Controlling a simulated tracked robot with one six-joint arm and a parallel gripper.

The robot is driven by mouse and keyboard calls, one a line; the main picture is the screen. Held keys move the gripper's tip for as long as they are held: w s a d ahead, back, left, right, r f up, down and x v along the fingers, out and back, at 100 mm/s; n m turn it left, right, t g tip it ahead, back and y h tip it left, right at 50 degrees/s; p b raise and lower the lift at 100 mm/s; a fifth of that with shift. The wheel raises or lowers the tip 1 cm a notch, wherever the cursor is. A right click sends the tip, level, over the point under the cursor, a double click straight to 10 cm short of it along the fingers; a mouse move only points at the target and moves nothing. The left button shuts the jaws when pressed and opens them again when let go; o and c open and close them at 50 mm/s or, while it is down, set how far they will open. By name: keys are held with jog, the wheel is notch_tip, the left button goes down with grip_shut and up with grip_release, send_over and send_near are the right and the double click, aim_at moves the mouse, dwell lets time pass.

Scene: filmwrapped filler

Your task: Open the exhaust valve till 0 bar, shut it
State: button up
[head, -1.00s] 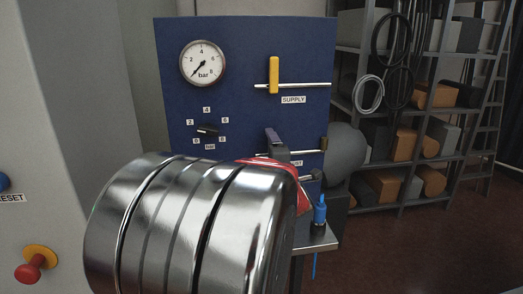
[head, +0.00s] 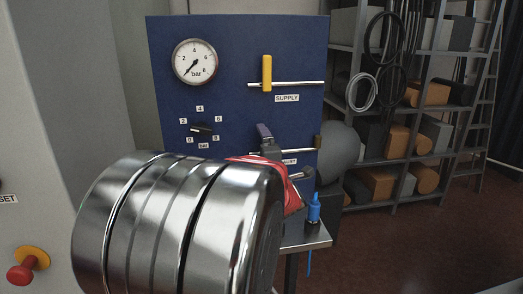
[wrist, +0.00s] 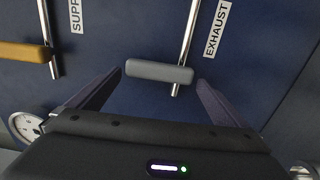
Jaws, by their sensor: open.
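The exhaust valve's grey handle (wrist: 159,72) lies crosswise to its bright pipe in the wrist view, near the EXHAUST label (wrist: 216,30). My gripper (wrist: 160,78) is open, with one dark finger near each end of the handle and a small gap on both sides. In the head view my gripper (head: 267,140) is at the exhaust valve and partly hides it, with my arm in front. The pressure gauge (head: 195,62) has its needle pointing to the lower left, at about 0 bar.
The supply valve's yellow handle (head: 267,72) stands crosswise to its pipe above the exhaust valve. A dial knob (head: 202,128) sits below the gauge. A small metal table (head: 314,239) holds a blue tool (head: 314,209). A red stop button (head: 22,272) is at left; shelves (head: 398,153) stand at right.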

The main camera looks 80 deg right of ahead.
jog(key=v, duration=1.3)
jog(key=shift+a, duration=0.4)
dwell(0.4)
